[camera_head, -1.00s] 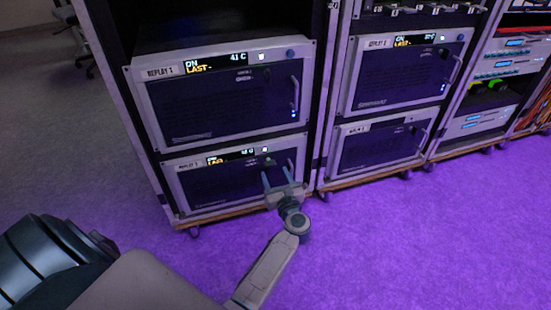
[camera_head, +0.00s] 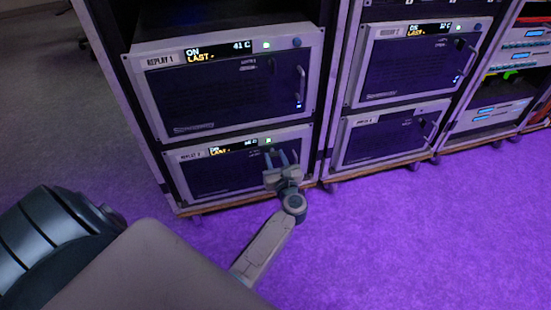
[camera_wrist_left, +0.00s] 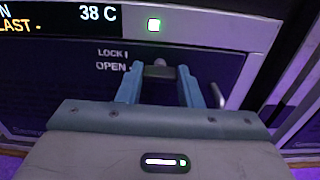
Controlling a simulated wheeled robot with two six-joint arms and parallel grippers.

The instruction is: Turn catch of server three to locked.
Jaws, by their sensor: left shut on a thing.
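The lower left server (camera_head: 215,180) is a dark-fronted unit with a pale frame; its label is too blurred to read for certain. Its display and green-lit square (camera_wrist_left: 154,25) show close up in the left wrist view, reading 38 C. Below them the small grey catch (camera_wrist_left: 160,69) sits beside the printed words LOCK and OPEN, nearer the height of OPEN; its exact setting is hard to tell. My left gripper (camera_head: 281,155) is at this server's upper right front, its two blue-grey fingers shut on the catch. My right gripper is not in view.
The upper left server (camera_head: 225,95), labelled REPLAY 1, sits directly above. A pale handle (camera_wrist_left: 217,95) stands just right of my fingers. A second rack (camera_head: 395,100) with two similar servers stands to the right. The purple-lit floor (camera_head: 400,240) in front is clear.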

